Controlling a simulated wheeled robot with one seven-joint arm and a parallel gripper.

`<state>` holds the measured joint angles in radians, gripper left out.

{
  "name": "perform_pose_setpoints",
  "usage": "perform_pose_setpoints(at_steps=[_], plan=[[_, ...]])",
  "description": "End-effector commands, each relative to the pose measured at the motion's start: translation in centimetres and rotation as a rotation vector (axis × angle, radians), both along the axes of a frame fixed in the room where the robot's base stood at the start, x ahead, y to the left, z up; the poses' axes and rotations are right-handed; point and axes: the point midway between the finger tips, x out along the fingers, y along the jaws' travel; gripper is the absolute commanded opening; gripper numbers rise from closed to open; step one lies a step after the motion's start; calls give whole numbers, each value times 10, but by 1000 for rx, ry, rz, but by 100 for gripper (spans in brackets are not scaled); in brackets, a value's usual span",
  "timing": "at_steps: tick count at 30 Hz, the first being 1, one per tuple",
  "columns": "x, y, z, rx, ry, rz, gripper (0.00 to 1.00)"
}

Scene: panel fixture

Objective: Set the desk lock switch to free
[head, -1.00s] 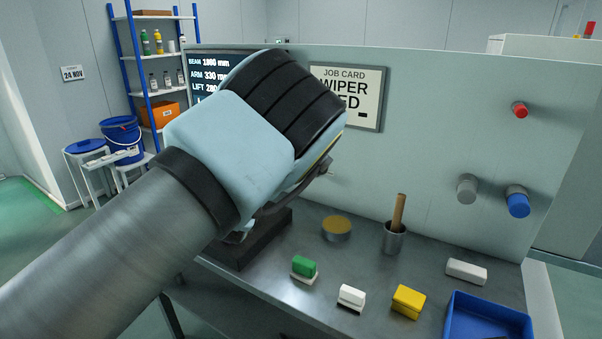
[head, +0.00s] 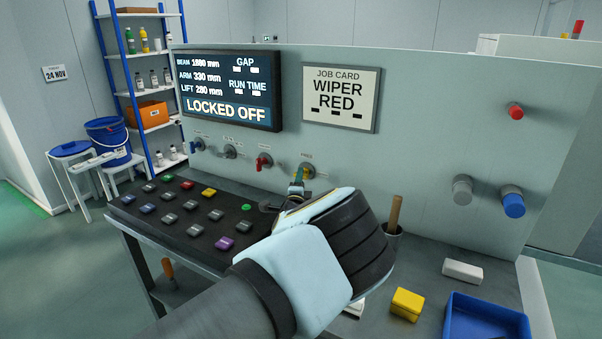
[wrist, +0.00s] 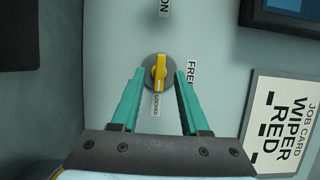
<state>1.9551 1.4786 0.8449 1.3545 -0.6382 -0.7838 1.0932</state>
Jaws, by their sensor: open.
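The desk lock switch is a yellow handle (wrist: 160,72) on a round grey disc (wrist: 147,68) on the upright panel. In the wrist view the handle lies up and down, its lower end toward a small LOCKED label (wrist: 156,105). A FREE label (wrist: 191,75) is to its right, partly behind a finger. My gripper (wrist: 158,76) is open, with a teal finger on each side of the handle in the picture; contact cannot be told. In the head view my gripper (head: 296,188) is in front of the switch's grey disc (head: 308,169) and hides part of it.
A dark screen (head: 226,90) reads LOCKED OFF. A job card (head: 340,97) hangs to its right. A red-handled knob (head: 263,162) is left of the switch. A black button console (head: 185,212) lies below. A blue tray (head: 487,318) and yellow block (head: 406,304) stand right.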

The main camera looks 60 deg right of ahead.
Motion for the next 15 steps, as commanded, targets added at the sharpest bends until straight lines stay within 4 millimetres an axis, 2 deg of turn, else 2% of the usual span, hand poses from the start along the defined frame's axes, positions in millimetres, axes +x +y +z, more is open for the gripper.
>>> perform_pose_setpoints(at_steps=[6, 15], plan=[[9, -21, 0, 1, 1, 0, 45], [11, -27, -1, 2, 1, 0, 45]])
